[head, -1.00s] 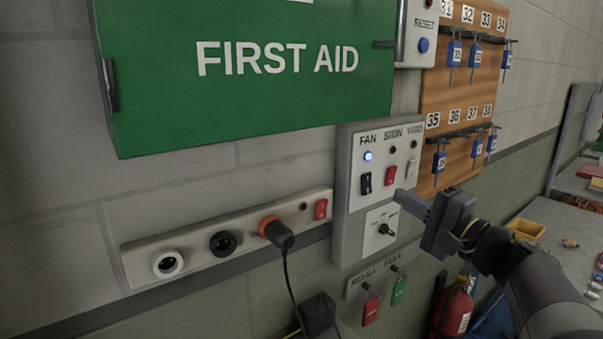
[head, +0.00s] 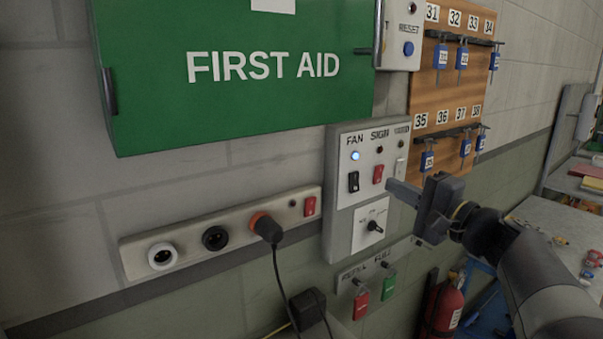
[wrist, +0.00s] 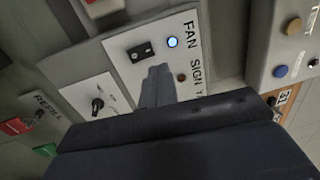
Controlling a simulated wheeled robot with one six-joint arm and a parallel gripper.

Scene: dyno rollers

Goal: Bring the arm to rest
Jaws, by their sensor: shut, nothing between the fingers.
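My gripper (head: 392,188) is shut and empty. In the head view its fingertips are in front of the right side of the grey switch box (head: 337,190), close to the white switch; I cannot tell whether they touch it. The box carries a black FAN switch (head: 353,181), a red SIGN switch (head: 378,173) and a dial (head: 375,226). A blue lamp (head: 355,155) is lit above the FAN switch. In the wrist view the shut fingers (wrist: 158,75) cover the SIGN switch, while the black FAN switch (wrist: 141,51) shows.
A green FIRST AID cabinet (head: 240,110) juts out above left. A socket strip (head: 135,260) with a plugged-in cord is at lower left. Red and green tags (head: 361,303) hang below; a fire extinguisher (head: 442,305) stands lower right.

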